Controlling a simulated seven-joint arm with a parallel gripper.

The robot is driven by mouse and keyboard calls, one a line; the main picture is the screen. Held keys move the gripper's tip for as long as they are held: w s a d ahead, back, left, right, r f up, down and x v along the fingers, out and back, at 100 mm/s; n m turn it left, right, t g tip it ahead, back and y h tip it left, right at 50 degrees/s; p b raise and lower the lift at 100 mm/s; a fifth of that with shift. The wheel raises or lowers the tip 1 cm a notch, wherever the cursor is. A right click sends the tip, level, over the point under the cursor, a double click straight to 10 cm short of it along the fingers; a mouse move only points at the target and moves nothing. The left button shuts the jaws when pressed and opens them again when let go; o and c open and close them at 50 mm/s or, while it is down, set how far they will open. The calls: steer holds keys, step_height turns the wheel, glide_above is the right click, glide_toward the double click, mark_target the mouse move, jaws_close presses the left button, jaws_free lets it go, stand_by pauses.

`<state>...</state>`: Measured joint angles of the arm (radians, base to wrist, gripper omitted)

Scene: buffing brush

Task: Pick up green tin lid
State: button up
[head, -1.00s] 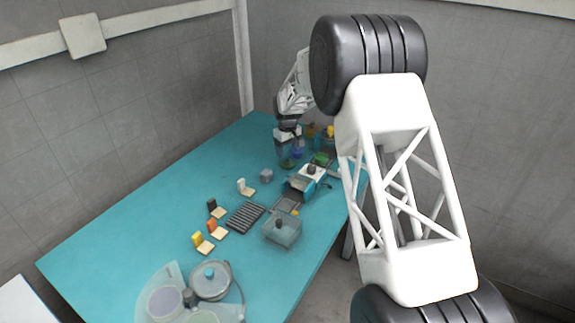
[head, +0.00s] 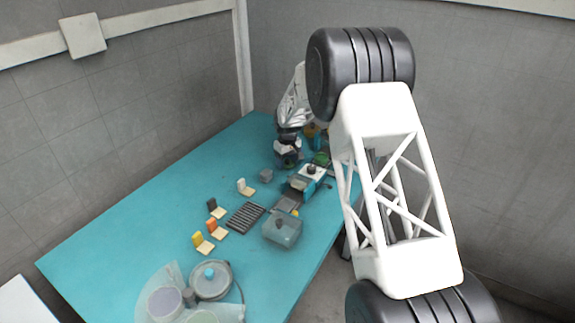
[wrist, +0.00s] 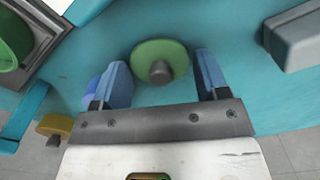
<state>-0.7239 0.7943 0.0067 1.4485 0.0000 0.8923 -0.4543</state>
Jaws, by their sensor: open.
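The green tin lid (wrist: 150,50) is a round green disc with a grey knob. In the wrist view it lies on the teal table, between and slightly beyond the fingertips of my gripper (wrist: 162,68). The gripper is open with its two blue fingers apart on either side of the lid, and nothing is held. Whether the fingers touch the lid cannot be told. In the head view my gripper (head: 288,162) is low over the far end of the table and hides the lid.
A blue round thing (wrist: 91,86) is partly hidden by the left finger. A grey block (head: 266,175) stands nearby. A machine (head: 308,178) and another green round item (head: 321,158) are to the right. A yellow item (wrist: 56,125) is near the table edge.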

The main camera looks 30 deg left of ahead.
mark_target(288, 160)
steer(key=shift+f, duration=0.1)
steer(key=shift+c, duration=0.2)
steer(key=c, duration=0.5)
stand_by(0.4)
steer(key=shift+r, duration=5.05)
steer(key=shift+w+d, duration=0.1)
